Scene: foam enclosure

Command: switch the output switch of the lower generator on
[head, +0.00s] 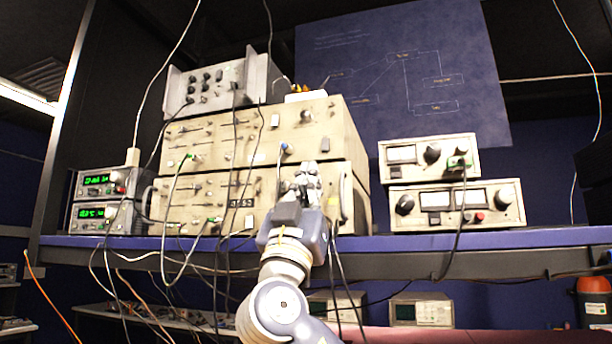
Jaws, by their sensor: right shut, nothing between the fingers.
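Two wide beige generators are stacked on the blue-edged shelf. The lower generator (262,188) has sliders, knobs and plugged cables on its front. My right gripper (303,170) is shut and empty, raised in front of the right part of the lower generator's panel. It covers part of that panel, so I cannot make out the lower output switch or its position. I cannot tell whether the fingertips touch the panel. My left gripper is not in view.
Cables hang over the shelf edge (420,239) around my right arm. Two smaller beige units (457,205) stand stacked at the right, and two green-display meters (97,215) at the left. A grey unit (215,85) sits on top. The shelf is clear between the generators and right stack.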

